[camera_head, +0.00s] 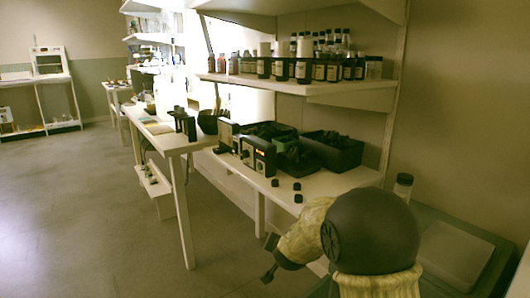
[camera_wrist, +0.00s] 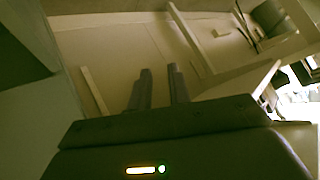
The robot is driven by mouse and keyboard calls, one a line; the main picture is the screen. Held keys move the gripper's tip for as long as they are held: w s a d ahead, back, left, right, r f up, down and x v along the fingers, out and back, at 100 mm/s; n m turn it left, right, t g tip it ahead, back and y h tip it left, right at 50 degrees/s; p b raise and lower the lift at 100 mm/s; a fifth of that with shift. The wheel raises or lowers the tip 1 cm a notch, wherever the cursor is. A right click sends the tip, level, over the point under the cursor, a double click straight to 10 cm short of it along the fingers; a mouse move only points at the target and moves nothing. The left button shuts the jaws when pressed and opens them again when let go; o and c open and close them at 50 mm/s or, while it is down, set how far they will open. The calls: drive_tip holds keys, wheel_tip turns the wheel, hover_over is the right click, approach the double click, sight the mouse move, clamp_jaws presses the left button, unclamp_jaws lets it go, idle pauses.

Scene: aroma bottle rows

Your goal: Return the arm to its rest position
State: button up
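My gripper (camera_wrist: 158,72) shows in the wrist view as two dark fingers with a narrow gap between them. Nothing is held in the gap, so it is open and empty. In the head view, my arm is bent at the lower right in front of the workbench (camera_head: 343,181).
A shelf (camera_head: 290,84) holds rows of dark bottles (camera_head: 303,70). Dark bins (camera_head: 332,153), small boxes (camera_head: 258,157) and black caps (camera_head: 298,198) stand on the bench. The floor (camera_head: 90,220) at left is free.

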drive_tip(key=s+d+f+n+g, duration=0.1)
drive_tip(key=s+d+n+g, duration=0.15)
drive_tip(key=s, duration=0.75)
drive_tip(key=s+d+f+n+g, duration=0.1)
drive_tip(key=s+d+f+g, duration=0.2)
drive_tip(key=s, duration=0.6)
drive_tip(key=s+d+n+g, duration=0.15)
drive_tip(key=s+d, duration=0.35)
drive_tip(key=s, duration=0.5)
wheel_tip(320, 180, up, 51)
drive_tip(key=p, duration=5.1)
drive_tip(key=shift+w+a+r+g+p, duration=0.2)
drive_tip(key=shift+w+a+g+p, duration=0.1)
drive_tip(key=shift+g+p, duration=0.1)
